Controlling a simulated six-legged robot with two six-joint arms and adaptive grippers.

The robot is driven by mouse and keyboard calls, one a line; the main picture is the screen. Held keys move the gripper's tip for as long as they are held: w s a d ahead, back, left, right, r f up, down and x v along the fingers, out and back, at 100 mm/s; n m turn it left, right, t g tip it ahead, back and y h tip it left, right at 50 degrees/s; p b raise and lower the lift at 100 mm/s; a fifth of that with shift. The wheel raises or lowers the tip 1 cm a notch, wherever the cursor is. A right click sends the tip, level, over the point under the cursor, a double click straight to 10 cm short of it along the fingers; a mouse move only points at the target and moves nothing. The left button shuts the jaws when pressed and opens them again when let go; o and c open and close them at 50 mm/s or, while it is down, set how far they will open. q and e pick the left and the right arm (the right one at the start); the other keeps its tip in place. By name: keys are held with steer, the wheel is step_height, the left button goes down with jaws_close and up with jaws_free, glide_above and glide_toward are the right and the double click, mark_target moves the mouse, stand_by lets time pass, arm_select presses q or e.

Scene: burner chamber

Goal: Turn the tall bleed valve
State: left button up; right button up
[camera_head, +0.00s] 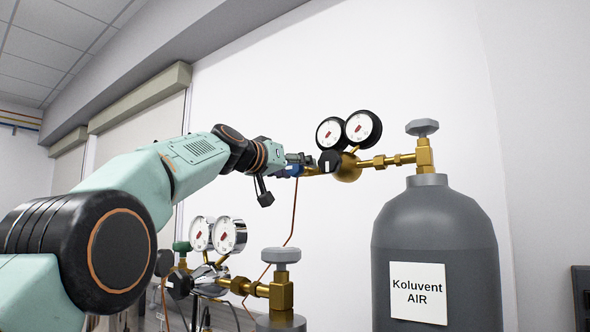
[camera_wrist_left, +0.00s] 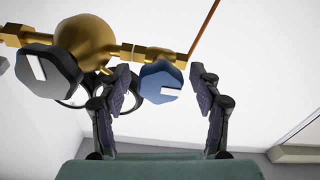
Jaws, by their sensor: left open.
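The tall bleed valve has a blue faceted knob (camera_wrist_left: 160,82) with a white mark, at the end of a brass stem from the tall cylinder's regulator. In the head view the blue knob (camera_head: 289,171) is small and partly covered by my gripper. My left gripper (camera_wrist_left: 160,75) is open, with one finger on each side of the blue knob. White gaps show between the knob and the right finger; the left finger is very close to the knob, and I cannot tell whether it touches. My right gripper is not in view.
The regulator's brass body (camera_head: 347,168) carries two gauges (camera_head: 346,129) and a black knob (camera_head: 329,161). The tall grey cylinder (camera_head: 430,235) labelled Koluvent AIR stands at right. A shorter cylinder's regulator (camera_head: 211,277) is below my arm. A thin copper tube (camera_head: 294,212) runs down nearby.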

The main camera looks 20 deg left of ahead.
arm_select(q)
steer(key=shift+s+a+r, duration=0.1)
steer(key=shift+s+a+r, duration=0.1)
steer(key=shift+s+a, duration=0.1)
steer(key=shift+s, duration=0.2)
steer(key=v, duration=1.1)
steer(key=shift+d, duration=0.1)
stand_by(0.5)
